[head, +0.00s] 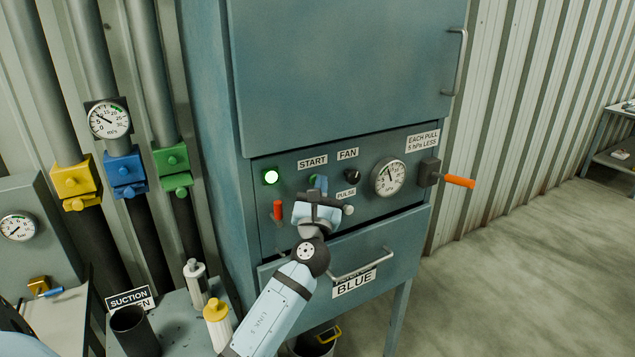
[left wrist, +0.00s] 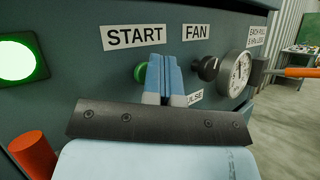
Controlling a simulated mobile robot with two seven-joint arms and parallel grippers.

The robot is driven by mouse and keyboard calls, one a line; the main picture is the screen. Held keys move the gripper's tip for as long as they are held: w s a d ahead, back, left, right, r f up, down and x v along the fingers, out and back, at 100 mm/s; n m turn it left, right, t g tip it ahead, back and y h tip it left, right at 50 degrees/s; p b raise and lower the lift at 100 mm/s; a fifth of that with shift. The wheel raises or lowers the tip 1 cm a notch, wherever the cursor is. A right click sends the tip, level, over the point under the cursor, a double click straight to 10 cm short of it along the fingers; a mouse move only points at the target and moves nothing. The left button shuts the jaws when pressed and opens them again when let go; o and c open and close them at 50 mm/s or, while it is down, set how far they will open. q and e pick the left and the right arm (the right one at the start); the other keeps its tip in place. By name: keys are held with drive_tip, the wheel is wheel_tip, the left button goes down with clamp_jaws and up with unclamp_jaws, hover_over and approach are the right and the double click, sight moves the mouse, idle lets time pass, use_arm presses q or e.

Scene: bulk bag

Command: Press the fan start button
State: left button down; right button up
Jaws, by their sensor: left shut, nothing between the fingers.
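The green start button (head: 312,181) is on the blue-grey control panel, below the START label (head: 312,162). It also shows in the left wrist view (left wrist: 140,73), partly hidden behind my fingers. My left gripper (head: 320,185) is shut and empty, its blue fingertips pointing at the panel at the button's right side. In the left wrist view the shut fingertips (left wrist: 164,66) overlap the button's right part. I cannot tell whether they touch it. My right gripper is in neither view.
A lit green lamp (head: 270,177) is left of the button, above a red handle (head: 278,210). A black FAN knob (head: 352,176), a dial gauge (head: 388,177) and an orange-handled lever (head: 458,182) are to the right. A drawer handle (head: 362,264) sticks out below.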

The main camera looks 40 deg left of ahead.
use_arm(q)
drive_tip(key=shift+d, duration=0.15)
drive_tip(key=shift+s+d, duration=0.4)
drive_tip(key=shift+d, duration=0.35)
drive_tip(key=shift+s+d, duration=0.3)
drive_tip(key=shift+d, duration=0.5)
drive_tip(key=shift+s+d, duration=0.35)
drive_tip(key=shift+d, duration=0.4)
drive_tip(key=shift+s+d, duration=0.3)
drive_tip(key=shift+d, duration=0.5)
